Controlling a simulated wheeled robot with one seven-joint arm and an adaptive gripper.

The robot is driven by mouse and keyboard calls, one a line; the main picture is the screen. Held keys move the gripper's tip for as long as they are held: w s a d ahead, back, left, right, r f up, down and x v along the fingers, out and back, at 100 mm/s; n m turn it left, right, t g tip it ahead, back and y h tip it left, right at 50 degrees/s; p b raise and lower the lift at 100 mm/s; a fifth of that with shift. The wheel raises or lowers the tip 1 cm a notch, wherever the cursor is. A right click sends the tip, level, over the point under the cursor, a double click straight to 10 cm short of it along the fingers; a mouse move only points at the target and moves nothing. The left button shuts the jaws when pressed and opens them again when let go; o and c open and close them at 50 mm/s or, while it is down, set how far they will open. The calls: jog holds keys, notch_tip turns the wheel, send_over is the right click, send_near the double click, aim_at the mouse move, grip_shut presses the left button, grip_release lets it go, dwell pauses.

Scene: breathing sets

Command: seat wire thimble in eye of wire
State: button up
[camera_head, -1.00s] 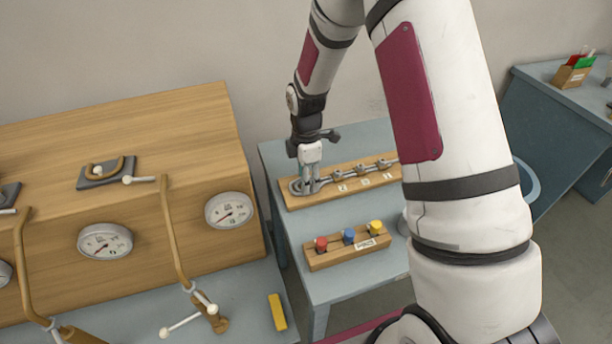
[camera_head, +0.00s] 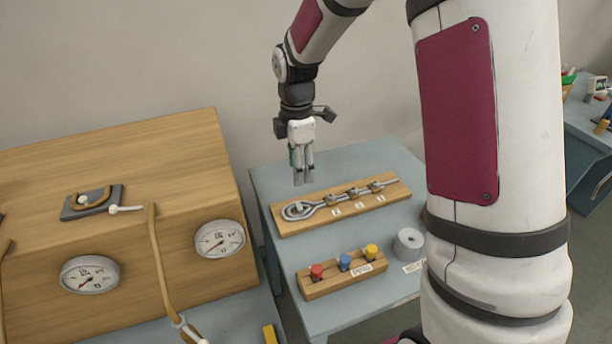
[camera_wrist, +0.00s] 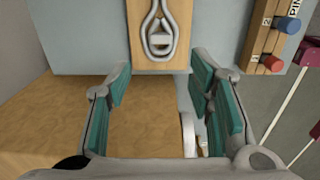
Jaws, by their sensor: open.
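The wire (camera_head: 345,198) lies along a wooden board (camera_head: 290,227) on the blue-grey table, its eye (camera_head: 311,214) at the left end. A small grey thimble (camera_head: 296,210) appears to lie inside the eye; how deeply it sits I cannot tell. In the wrist view the eye (camera_wrist: 176,42) hangs at the top middle, with a grey inner piece, apparently the thimble (camera_wrist: 159,42), at its rounded end. My gripper (camera_head: 304,180) is above the board near the eye, clear of it. It also shows in the wrist view (camera_wrist: 160,90), its teal-padded fingers apart and nothing between them.
A wooden block (camera_head: 322,286) with red, blue and yellow knobs stands in front of the board. A grey roll (camera_head: 408,244) is to its right. A large wooden gauge cabinet (camera_head: 130,180) stands at the left. The air around my gripper is free.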

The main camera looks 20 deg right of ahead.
jog(key=s+r+m+t, duration=0.2)
jog(key=s+r+m, duration=0.6)
jog(key=s+r, duration=0.45)
jog(key=s+r+m+t, duration=0.1)
jog(key=s+r+m, duration=0.1)
jog(key=s+m, duration=0.3)
jog(key=s+r+m+t, duration=0.2)
jog(key=s+m, duration=0.3)
jog(key=s, duration=0.4)
jog(key=shift+r, duration=0.8)
jog(key=shift+d, duration=0.1)
